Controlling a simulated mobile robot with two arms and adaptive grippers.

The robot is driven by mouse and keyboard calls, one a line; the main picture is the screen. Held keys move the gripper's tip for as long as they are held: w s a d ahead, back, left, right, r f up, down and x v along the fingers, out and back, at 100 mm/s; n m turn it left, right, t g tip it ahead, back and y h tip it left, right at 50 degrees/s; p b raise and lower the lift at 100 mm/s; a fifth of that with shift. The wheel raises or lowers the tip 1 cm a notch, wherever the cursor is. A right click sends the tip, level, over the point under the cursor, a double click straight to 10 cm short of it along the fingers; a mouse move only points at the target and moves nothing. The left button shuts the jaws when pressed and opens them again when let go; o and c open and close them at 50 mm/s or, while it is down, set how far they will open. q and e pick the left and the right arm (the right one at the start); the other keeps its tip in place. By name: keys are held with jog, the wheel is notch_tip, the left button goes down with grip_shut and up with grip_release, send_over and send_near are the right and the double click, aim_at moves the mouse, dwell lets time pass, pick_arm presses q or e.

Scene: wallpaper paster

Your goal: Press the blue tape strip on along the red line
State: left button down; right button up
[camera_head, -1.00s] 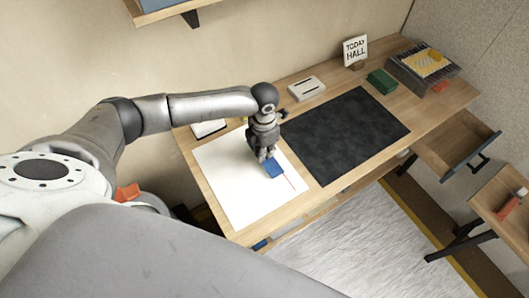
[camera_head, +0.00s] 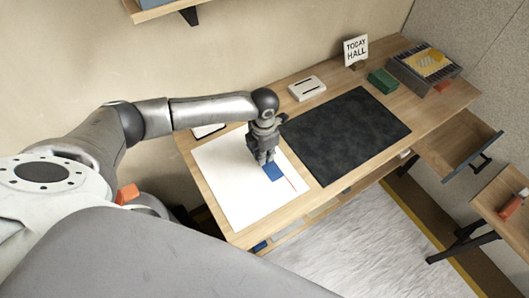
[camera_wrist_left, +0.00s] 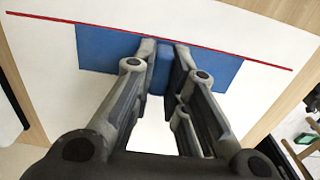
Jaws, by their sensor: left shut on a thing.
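The blue tape strip (camera_head: 275,173) is on the white sheet (camera_head: 226,180) on the desk; it also shows in the left wrist view (camera_wrist_left: 100,50). The thin red line (camera_head: 290,183) is on the sheet; in the left wrist view the red line (camera_wrist_left: 270,65) runs along the strip's far long edge and extends past both ends. My left gripper (camera_head: 264,161) points down at the strip; in the left wrist view its fingers (camera_wrist_left: 162,60) are shut on a blue part at the strip's middle. The fingers hide that part of the strip. My right gripper is not in view.
A dark mat (camera_head: 345,135) lies right of the sheet. A white box (camera_head: 307,88), a sign (camera_head: 355,50), a green block (camera_head: 382,80) and a rack (camera_head: 424,68) stand along the back. A drawer (camera_head: 458,150) is open at the right.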

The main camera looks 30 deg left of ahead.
pick_arm(q)
jog(key=shift+f, duration=0.1)
dwell(0.8)
jog(key=c, duration=1.4)
grip_release()
jog(key=shift+o, duration=0.2)
notch_tip(320, 180, up, 12)
